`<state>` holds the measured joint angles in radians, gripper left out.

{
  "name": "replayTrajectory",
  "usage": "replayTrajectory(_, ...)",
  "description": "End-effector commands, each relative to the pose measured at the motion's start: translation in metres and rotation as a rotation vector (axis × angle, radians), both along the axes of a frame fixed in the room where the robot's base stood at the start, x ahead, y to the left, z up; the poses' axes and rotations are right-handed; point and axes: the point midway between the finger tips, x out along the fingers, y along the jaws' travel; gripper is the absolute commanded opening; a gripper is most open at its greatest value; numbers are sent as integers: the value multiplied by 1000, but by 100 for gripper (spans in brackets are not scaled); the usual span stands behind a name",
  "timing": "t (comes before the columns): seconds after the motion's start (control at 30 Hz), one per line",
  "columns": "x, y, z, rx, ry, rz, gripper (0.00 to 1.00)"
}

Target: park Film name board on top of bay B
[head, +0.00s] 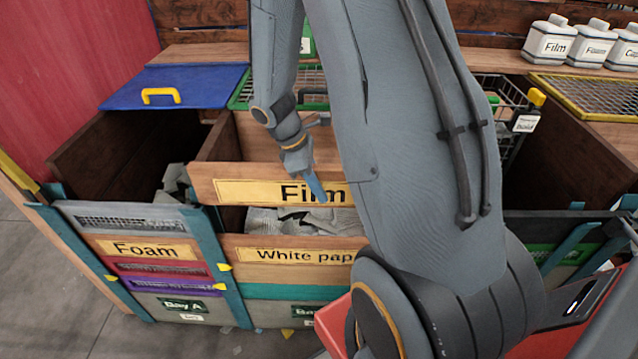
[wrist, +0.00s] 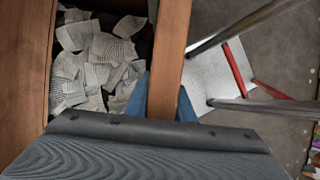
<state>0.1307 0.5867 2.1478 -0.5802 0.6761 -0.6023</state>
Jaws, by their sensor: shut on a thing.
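The Film name board (head: 262,192) is a wooden plank with a yellow "Film" label, upright and roughly level at bay B (head: 300,312). It stands above the "White paper" board (head: 290,252), with a gap where crumpled paper shows. Whether its ends rest in the bay's posts I cannot tell. My gripper (head: 316,186) is shut on the board's top edge, with blue fingers pointing down. In the wrist view the board (wrist: 172,45) runs between the two fingers. My arm hides the board's right end and much of bay B's right side.
Bay A (head: 180,304) stands at left with a "Foam" board (head: 150,249) and a blue lid (head: 180,87) behind it. Paper scraps (wrist: 95,60) lie in the bin beside the board. White labelled jars (head: 550,40) stand at back right. A red object (head: 333,325) is low in front.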

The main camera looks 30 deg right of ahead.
Motion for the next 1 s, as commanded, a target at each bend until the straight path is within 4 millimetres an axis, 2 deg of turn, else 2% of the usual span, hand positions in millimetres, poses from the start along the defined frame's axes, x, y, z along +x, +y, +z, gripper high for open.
replayTrajectory(0.1, 1, 0, -15, -1, 1, 0, 0)
replayTrajectory(1.0, 1, 0, -110, -1, 0, -1, 0)
